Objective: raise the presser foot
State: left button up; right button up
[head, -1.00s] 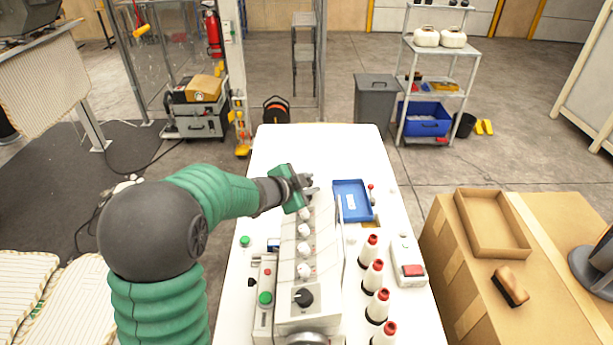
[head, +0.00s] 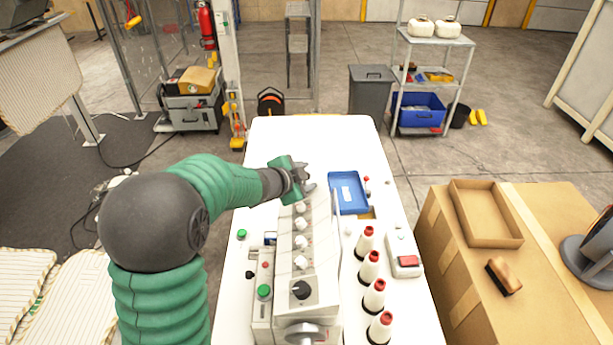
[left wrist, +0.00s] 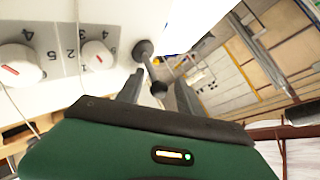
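The white sewing machine (head: 320,250), with several white dials on its top, stands lengthwise on the white table. My left gripper (head: 307,178) is at the machine's far end. In the left wrist view, a dark lever with rounded ends (left wrist: 150,66) sticks out from the machine's white body beside the numbered dials. The fingers of the left gripper (left wrist: 158,92) are apart, one on each side of the lever's free end. I cannot tell whether either finger touches it. The presser foot itself is hidden in both views. My right gripper is not in view.
Right of the machine are a blue tray (head: 348,192), several red-topped thread cones (head: 369,266) and a box with a red switch (head: 406,258). A cardboard box (head: 485,213) stands farther right. The table's far end (head: 310,137) is clear.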

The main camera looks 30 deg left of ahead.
pick_arm(q)
jog(key=p+v, duration=0.4)
jog(key=v, duration=1.2)
jog(key=shift+s+p, duration=0.3)
jog(key=shift+p, duration=0.1)
jog(key=shift+r, duration=0.1)
jog(key=shift+a, duration=0.1)
